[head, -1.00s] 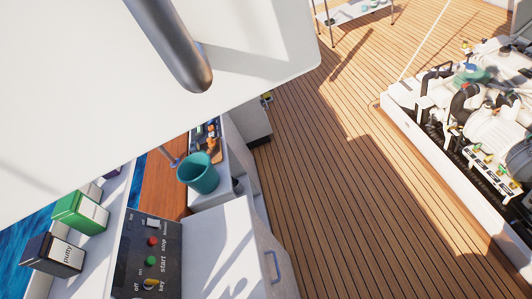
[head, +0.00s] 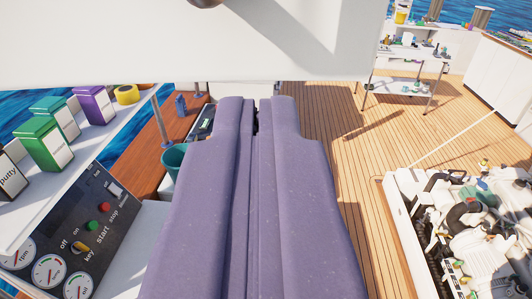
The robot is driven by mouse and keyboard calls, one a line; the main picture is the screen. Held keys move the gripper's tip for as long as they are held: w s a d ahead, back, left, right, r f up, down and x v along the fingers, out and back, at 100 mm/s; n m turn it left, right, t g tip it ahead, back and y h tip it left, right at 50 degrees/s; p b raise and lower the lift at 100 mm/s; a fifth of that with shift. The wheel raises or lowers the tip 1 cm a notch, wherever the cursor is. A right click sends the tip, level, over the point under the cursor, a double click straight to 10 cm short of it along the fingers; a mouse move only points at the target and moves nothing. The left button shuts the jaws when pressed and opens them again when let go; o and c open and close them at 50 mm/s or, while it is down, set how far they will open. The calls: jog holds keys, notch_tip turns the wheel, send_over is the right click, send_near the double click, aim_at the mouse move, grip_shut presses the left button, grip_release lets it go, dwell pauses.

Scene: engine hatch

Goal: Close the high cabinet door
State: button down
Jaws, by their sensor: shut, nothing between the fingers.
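The white cabinet door (head: 120,45) fills the top of the view as a broad panel, with its lower edge running across the picture. A dark metal handle (head: 205,2) on it is cut off by the top edge of the frame. My purple gripper (head: 258,108) reaches up the middle of the picture. Its fingers are shut with nothing between them. The fingertips appear just below the door's lower edge; I cannot tell whether they touch it. The cabinet body and hinge are out of view.
A control panel (head: 72,235) with buttons and gauges is at left, near a shelf of boxes, including a green box (head: 45,143). A teal bucket (head: 174,160) is partly behind my gripper. The engine (head: 475,215) is at right. Open wooden deck (head: 365,165) lies between.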

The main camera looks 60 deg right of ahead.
aim_at(259, 75)
jog(key=shift+p+x, duration=0.35)
jog(key=shift+x, duration=1.6)
